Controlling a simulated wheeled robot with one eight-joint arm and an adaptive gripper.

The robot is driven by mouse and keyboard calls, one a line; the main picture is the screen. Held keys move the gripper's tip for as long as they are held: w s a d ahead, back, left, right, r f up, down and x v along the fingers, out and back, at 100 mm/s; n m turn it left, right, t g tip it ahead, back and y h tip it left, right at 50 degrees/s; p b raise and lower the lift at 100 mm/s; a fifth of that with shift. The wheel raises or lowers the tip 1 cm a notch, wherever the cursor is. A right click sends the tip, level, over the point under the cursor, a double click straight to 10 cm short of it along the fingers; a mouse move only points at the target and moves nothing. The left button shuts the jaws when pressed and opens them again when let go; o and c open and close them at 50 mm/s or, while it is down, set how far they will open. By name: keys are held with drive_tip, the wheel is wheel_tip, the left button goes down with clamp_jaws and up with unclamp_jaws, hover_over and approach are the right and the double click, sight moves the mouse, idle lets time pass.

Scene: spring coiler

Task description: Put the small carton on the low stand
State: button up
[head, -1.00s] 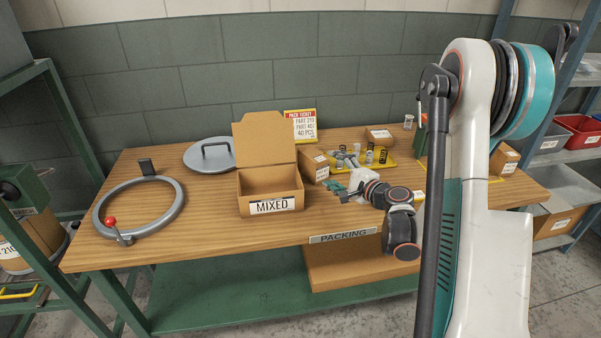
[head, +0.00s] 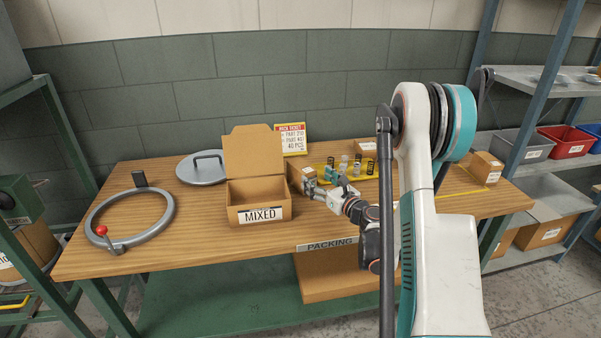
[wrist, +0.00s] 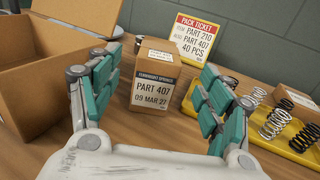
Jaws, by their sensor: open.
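A small brown carton (wrist: 152,80) with a white label reading PART 407 stands upright on the bench, straight ahead in the wrist view. In the head view this carton (head: 307,175) is just right of the MIXED box, partly covered by my gripper (head: 325,186). My gripper (wrist: 160,72) is open, its teal-padded fingers spread to the left and right of the carton in the picture. I see no contact. Nothing is held. I cannot pick out a low stand with certainty in either view.
The open MIXED box (head: 259,201) is left of the carton. A yellow tray (wrist: 289,134) with several springs lies to the right. The pack ticket (wrist: 197,42) stands behind. Another carton (head: 486,168) is at the bench's right. A ring (head: 95,215) and lid (head: 190,171) lie left.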

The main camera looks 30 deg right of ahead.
sight(311, 174)
drive_tip(key=w, duration=0.4)
drive_tip(key=shift+w+a+f+b, duration=0.1)
drive_tip(key=shift+w+a+b, duration=0.15)
drive_tip(key=shift+w+b, duration=0.1)
drive_tip(key=w, duration=0.1)
drive_tip(key=w+b, duration=0.1)
drive_tip(key=w, duration=0.1)
drive_tip(key=w+b, duration=0.1)
drive_tip(key=shift+w+a+f, duration=0.25)
drive_tip(key=shift+w+a, duration=0.05)
drive_tip(key=shift+w, duration=0.05)
drive_tip(key=shift+w+r, duration=0.1)
drive_tip(key=shift+w, duration=0.2)
clamp_jaws()
